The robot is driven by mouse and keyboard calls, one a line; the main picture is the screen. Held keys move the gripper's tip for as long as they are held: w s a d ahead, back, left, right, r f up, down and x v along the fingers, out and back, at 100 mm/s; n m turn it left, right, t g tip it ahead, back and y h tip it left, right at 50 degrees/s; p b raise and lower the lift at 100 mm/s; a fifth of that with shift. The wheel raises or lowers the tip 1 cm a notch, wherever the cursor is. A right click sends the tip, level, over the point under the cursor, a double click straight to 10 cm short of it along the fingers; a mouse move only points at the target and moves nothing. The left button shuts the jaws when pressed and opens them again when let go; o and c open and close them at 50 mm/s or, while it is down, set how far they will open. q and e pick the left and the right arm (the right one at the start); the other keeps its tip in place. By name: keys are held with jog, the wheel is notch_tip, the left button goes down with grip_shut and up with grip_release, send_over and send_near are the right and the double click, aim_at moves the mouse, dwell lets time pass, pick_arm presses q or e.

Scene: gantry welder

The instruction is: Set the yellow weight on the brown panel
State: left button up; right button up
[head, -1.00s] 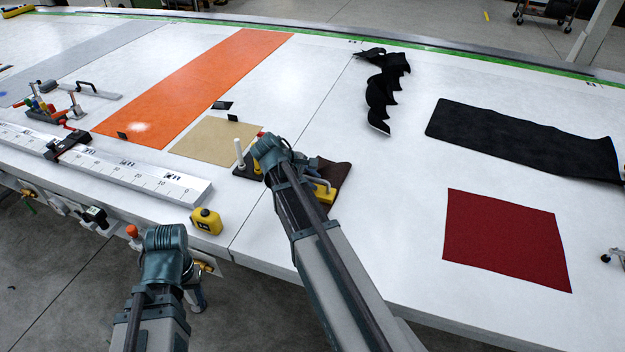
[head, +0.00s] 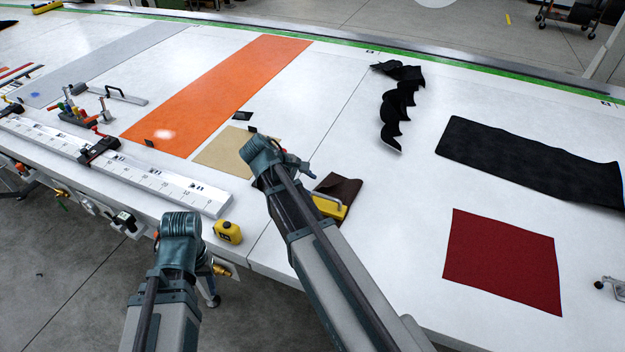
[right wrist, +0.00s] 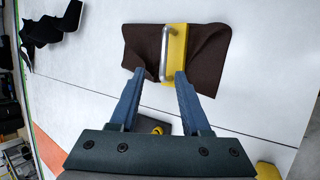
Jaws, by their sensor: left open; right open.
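The yellow weight (head: 331,207), a bar with a silver handle, lies on the brown panel (head: 343,188). The right wrist view shows the weight (right wrist: 177,60) across the panel (right wrist: 141,46), dark brown and creased, with panel showing on both sides. In the head view my right arm covers part of both. My right gripper (head: 300,168) is open and empty. In the right wrist view its fingertips (right wrist: 160,74) are apart near the lower end of the handle; the height gap is unclear. My left gripper (head: 180,262) is low at the table's front edge, its fingers mostly hidden.
A yellow box (head: 228,232) stands near the front edge. A tan panel (head: 222,152), an orange strip (head: 220,90) and a long ruler bar (head: 150,180) lie left. A red panel (head: 502,262) and black sheets (head: 530,160) lie right.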

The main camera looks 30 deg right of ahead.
jog(key=shift+a+r, duration=0.15)
jog(key=s+a+f+m+y, duration=0.1)
jog(key=s+a+f+y, duration=0.1)
jog(key=s+a, duration=0.6)
jog(key=s+a+f+m+y, duration=0.2)
jog(key=s+a+y, duration=0.2)
jog(key=s+a, duration=0.4)
jog(key=a, duration=0.7)
jog(key=shift+s+a+g, duration=0.2)
jog(key=shift+g, duration=0.2)
jog(key=shift+f, duration=0.15)
notch_tip(320, 180, down, 2)
jog(key=shift+f+b, duration=0.25)
jog(key=shift+b, duration=1)
jog(key=shift+d, duration=0.2)
